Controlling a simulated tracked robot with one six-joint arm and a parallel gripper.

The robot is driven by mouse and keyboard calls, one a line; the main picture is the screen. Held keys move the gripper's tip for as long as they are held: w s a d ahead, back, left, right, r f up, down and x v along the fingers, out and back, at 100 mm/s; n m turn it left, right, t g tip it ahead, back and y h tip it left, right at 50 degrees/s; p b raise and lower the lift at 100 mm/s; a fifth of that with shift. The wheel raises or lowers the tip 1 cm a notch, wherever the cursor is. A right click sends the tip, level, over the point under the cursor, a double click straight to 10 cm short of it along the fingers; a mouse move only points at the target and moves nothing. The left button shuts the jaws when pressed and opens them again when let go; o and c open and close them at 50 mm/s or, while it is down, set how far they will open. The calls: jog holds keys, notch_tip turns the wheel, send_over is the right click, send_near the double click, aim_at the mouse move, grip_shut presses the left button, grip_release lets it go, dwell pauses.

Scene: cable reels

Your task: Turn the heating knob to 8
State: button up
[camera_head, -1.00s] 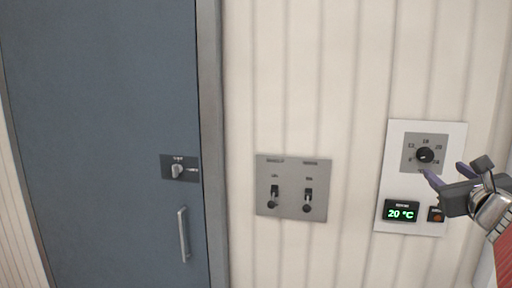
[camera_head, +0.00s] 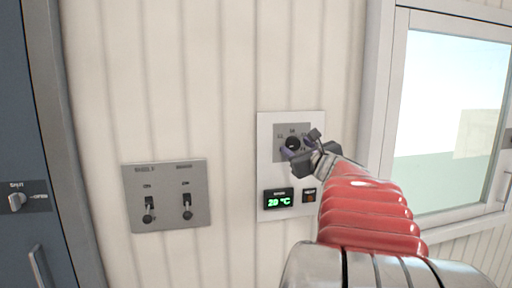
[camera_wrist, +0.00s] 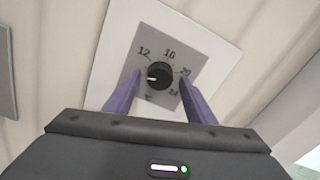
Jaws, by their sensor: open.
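The heating knob (camera_wrist: 158,75) is round and black with a white mark, on a grey dial plate (camera_wrist: 166,50) printed with numbers. In the wrist view the mark points left, below the 12; the label on that side is hidden by a finger. In the head view the knob (camera_head: 292,143) is partly covered by my gripper (camera_head: 299,146). My gripper (camera_wrist: 160,77) is open, with one purple finger on each side of the knob. I cannot tell whether the fingers touch it. A display (camera_head: 278,199) below reads 20 °C.
The white panel (camera_head: 266,160) also holds a small dark switch (camera_head: 309,195). A grey plate with two toggle switches (camera_head: 166,222) is to its left. A blue door (camera_head: 18,130) is at far left, a window (camera_head: 450,110) at right.

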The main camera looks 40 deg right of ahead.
jog(key=c, duration=1)
jog(key=shift+c, duration=0.2)
jog(key=shift+n, duration=1.3)
jog(key=o, duration=1)
jog(key=shift+o, duration=0.2)
